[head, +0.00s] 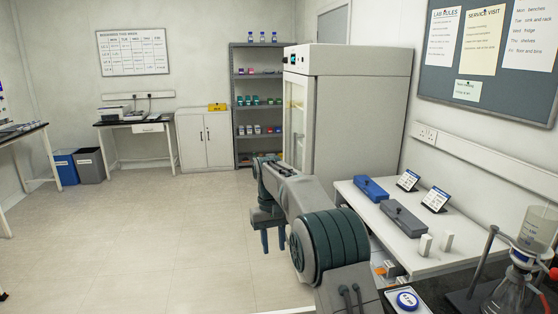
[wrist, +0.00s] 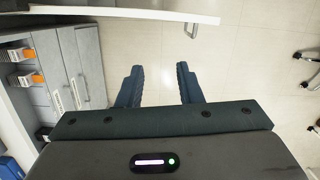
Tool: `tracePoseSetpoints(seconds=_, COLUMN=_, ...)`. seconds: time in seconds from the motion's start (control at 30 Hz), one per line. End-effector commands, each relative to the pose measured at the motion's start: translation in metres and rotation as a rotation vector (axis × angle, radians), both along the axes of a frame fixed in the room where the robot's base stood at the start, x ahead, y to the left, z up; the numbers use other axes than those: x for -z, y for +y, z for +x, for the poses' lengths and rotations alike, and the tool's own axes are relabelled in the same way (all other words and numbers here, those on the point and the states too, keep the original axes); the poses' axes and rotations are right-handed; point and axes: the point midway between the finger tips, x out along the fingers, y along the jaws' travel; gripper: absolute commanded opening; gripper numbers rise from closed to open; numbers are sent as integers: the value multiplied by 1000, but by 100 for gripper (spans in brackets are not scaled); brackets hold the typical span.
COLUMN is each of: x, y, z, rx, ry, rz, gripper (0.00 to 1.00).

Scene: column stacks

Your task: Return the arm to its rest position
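My gripper (head: 273,238) hangs over the open floor to the left of the white bench in the head view, fingers pointing down. In the wrist view its two dark blue fingers (wrist: 160,85) stand well apart with only floor between them, so it is open and empty. My arm reaches forward from the lower right of the head view, and part of the bench is hidden behind it.
The white bench (head: 440,255) holds a blue case (head: 371,189), a grey case (head: 402,218) and two sign stands. A flask (head: 512,290) on a stand is at the lower right. A tall fridge (head: 360,110) stands behind. The floor (head: 150,240) at left is clear.

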Motion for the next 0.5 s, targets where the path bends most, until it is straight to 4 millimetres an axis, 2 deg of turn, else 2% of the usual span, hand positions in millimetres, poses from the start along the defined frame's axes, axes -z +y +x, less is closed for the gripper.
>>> tracePoseSetpoints(seconds=0.03, x=-14, y=-11, z=-9, rx=14, ry=-18, rz=6, gripper=33)
tracePoseSetpoints(seconds=0.2, x=-46, y=-42, z=-43, rx=56, ry=-76, rz=23, gripper=33)
tracePoseSetpoints(seconds=0.37, x=-68, y=-69, z=-83, rx=95, ry=-130, rz=36, gripper=33)
tracePoseSetpoints(seconds=0.5, x=-81, y=-91, z=-122, rx=129, ry=-179, rz=46, gripper=33)
